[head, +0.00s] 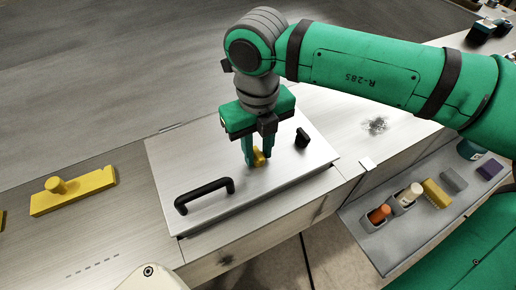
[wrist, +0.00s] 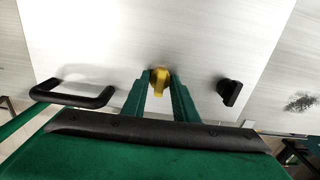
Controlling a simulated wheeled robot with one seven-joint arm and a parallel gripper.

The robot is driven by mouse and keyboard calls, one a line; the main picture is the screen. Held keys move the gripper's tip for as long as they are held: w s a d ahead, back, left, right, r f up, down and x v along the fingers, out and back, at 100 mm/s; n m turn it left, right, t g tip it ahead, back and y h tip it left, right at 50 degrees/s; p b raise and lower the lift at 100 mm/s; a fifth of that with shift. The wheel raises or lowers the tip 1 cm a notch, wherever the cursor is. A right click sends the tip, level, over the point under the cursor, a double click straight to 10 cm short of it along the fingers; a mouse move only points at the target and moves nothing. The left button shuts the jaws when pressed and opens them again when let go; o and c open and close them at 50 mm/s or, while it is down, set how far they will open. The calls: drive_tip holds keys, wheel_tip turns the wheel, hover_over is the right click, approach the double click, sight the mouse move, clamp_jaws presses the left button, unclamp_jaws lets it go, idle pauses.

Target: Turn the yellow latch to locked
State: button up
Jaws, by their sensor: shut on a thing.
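The yellow latch (head: 260,157) sits on a raised silver hatch panel (head: 175,155), between a black handle and a black knob. My gripper (head: 255,160) points down at it, with its green fingers shut on the latch. In the wrist view the yellow latch (wrist: 159,80) shows between the two fingertips (wrist: 160,84). The fingers hide part of the latch in the head view, and I cannot tell from the frames whether it stands at locked.
A black bar handle (head: 205,195) and a black knob (head: 302,138) flank the latch on the panel. A yellow block with a peg (head: 73,192) lies at the left. A grey tray (head: 375,238) at the right holds bottles and a yellow brush (head: 437,196). Bare panel surrounds the latch.

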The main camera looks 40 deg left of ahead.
sight(259, 153)
drive_tip(key=o, duration=1.1)
drive_tip(key=shift+c, duration=0.2)
wheel_tip(259, 153, up, 11)
drive_tip(key=shift+f, duration=0.15)
